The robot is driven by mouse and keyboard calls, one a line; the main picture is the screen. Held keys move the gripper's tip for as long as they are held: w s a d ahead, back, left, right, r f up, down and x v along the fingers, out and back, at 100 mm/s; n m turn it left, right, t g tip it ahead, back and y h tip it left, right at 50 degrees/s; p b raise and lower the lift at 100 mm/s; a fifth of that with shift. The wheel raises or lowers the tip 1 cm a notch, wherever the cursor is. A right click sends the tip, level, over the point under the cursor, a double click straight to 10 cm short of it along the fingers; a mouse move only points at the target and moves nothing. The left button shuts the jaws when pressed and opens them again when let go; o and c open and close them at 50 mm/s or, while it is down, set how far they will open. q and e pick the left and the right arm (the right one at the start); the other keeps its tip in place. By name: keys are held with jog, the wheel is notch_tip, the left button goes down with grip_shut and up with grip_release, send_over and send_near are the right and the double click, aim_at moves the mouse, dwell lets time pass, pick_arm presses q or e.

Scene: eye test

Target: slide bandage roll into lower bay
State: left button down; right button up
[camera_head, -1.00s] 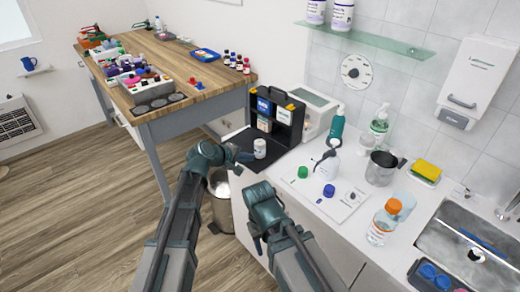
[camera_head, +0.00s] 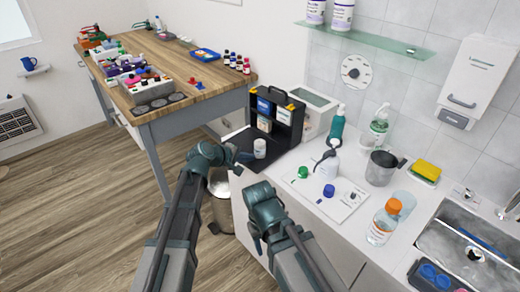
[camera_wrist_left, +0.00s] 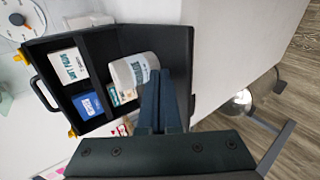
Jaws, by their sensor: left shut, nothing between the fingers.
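The bandage roll, a white upright cylinder (camera_head: 260,148), stands on the black flap in front of the open black case (camera_head: 298,121). It also shows in the left wrist view (camera_wrist_left: 128,72). My left gripper (camera_head: 249,157) is shut and empty, its fingertips (camera_wrist_left: 163,82) right beside the roll; I cannot tell whether they touch. The case's upper bays hold a blue box (camera_head: 264,106) and a white box (camera_head: 284,116). A small box (camera_head: 264,125) is in the lower left bay; the lower right part looks dark and empty. My right gripper (camera_head: 256,242) hangs before the counter edge, its jaws unclear.
A white board (camera_head: 322,207) with green and blue caps lies right of the case. Bottles, a steel mug (camera_head: 380,168) and an orange-capped bottle (camera_head: 383,222) stand farther right, then the sink. A wooden table (camera_head: 190,78) stands left. A metal bin (camera_head: 221,205) is below the counter.

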aim_at(259, 143)
pick_arm(q)
jog(key=shift+w+d, duration=2.5)
jog(key=shift+d, duration=0.3)
jog(key=shift+w+d, duration=2.45)
jog(key=shift+d, duration=0.3)
jog(key=shift+w+d, duration=0.6)
jog(key=shift+s+r, duration=0.1)
jog(key=shift+s, duration=0.05)
jog(key=shift+s+a+r+p, duration=0.3)
jog(key=shift+s+a+p, duration=0.05)
jog(key=shift+s+a, duration=0.75)
jog(key=shift+s+a+r+p, duration=0.35)
jog(key=shift+s+a, duration=0.5)
jog(key=shift+a, duration=0.3)
jog(key=shift+s+a+r+p, duration=0.3)
jog(key=shift+s+a, duration=0.7)
jog(key=shift+a, duration=0.15)
